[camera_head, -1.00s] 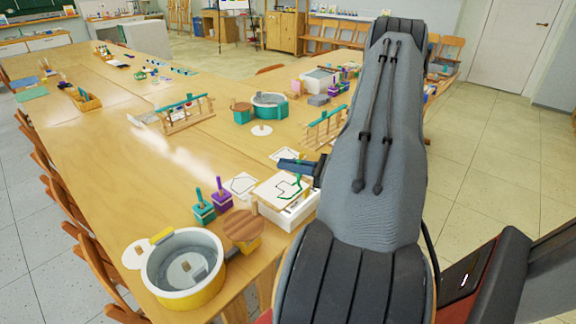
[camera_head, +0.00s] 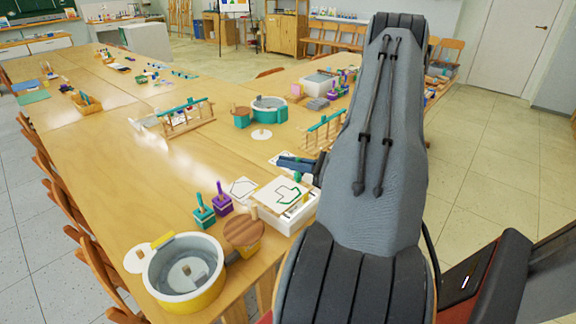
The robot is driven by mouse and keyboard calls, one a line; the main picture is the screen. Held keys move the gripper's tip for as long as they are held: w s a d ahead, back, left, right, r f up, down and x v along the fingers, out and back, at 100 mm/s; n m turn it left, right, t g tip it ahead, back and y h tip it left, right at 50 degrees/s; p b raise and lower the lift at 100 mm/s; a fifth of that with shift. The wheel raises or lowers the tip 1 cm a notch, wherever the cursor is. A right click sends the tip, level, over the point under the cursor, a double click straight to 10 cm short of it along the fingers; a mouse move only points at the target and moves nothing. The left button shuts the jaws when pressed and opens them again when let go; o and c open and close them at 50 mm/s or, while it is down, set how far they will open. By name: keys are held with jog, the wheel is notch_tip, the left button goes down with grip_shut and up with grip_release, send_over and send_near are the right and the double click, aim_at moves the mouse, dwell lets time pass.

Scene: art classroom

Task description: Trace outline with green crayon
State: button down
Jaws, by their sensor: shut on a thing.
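A white sheet (camera_head: 266,200) with an angular outline (camera_head: 283,199) lies on top of a white box (camera_head: 291,224) near the table's right edge. Green line runs along much of the outline. My gripper (camera_head: 297,172) is above the far edge of the sheet, partly hidden by my own arm. It is shut on a small green crayon (camera_head: 297,177) that points down. I cannot tell whether the tip touches the sheet.
A yellow-white round basin (camera_head: 185,272) is in front. Wooden racks (camera_head: 186,120) stand farther back. The left middle of the table is clear.

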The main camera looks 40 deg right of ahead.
jog(key=shift+r, duration=0.5)
notch_tip(320, 180, up, 4)
jog(key=w+a+b, duration=0.2)
jog(key=b, duration=0.4)
jog(key=shift+s+a+f+b, duration=0.1)
jog(key=shift+f+b, duration=0.7)
jog(key=shift+f, duration=0.5)
jog(key=shift+s+f+b, duration=0.1)
jog(key=shift+f+b, duration=0.65)
jog(key=shift+f, duration=0.5)
jog(key=shift+f+b, duration=0.7)
jog(key=shift+f, duration=0.8)
jog(key=shift+r, duration=0.1)
jog(key=shift+w+a, duration=0.15)
jog(key=shift+w, duration=1.2)
dwell(0.4)
